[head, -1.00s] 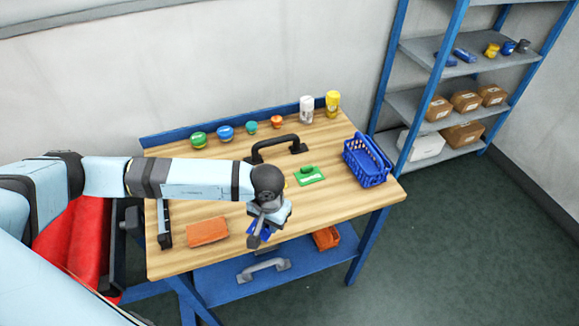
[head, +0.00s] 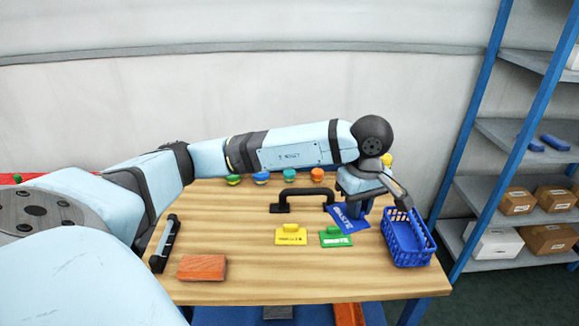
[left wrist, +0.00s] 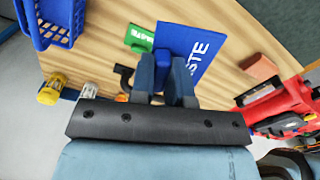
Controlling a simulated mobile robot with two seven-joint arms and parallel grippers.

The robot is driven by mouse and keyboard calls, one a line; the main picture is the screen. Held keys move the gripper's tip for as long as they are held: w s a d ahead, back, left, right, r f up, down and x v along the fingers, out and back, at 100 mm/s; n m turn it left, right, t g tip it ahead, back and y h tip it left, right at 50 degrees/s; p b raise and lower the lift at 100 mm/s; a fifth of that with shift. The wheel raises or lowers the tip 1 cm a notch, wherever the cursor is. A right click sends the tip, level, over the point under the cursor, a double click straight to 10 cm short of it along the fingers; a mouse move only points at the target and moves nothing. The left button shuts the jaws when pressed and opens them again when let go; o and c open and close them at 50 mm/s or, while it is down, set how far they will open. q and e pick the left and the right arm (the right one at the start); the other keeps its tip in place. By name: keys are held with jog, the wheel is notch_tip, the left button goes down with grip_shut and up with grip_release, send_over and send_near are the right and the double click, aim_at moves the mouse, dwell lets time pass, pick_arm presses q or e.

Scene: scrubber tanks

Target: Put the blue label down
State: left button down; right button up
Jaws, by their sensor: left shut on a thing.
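The blue label (head: 347,218) with white lettering is tilted, close to the tabletop (head: 270,275), behind the green label (head: 335,238). My left gripper (head: 352,203) is shut on it; the arm hides part of the jaws in the head view. In the left wrist view the blue label (left wrist: 203,40) sticks out from between the jaws (left wrist: 166,72). I cannot tell whether it touches the table. The yellow label (head: 291,235) lies left of the green one. My right gripper is not in view.
A blue basket (head: 408,240) stands at the table's right edge. A black handle (head: 305,195) is behind the labels, with several small jars (head: 261,178) at the back. An orange-red block (head: 202,268) lies front left, and a black bar (head: 164,243) at the left edge. The front middle is clear.

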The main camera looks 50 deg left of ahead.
pick_arm(q)
jog(key=shift+a+r+n, duration=0.15)
jog(key=shift+a+n, duration=0.05)
jog(key=shift+n, duration=0.1)
jog(key=shift+f, duration=0.35)
send_over(345, 270)
notch_tip(345, 270, down, 14)
jog(key=shift+r+p, duration=0.15)
jog(key=shift+p, duration=0.15)
jog(key=shift+f, duration=2.5)
jog(key=shift+f, duration=0.2)
jog(key=c, duration=1.1)
grip_release()
jog(key=shift+r, duration=0.1)
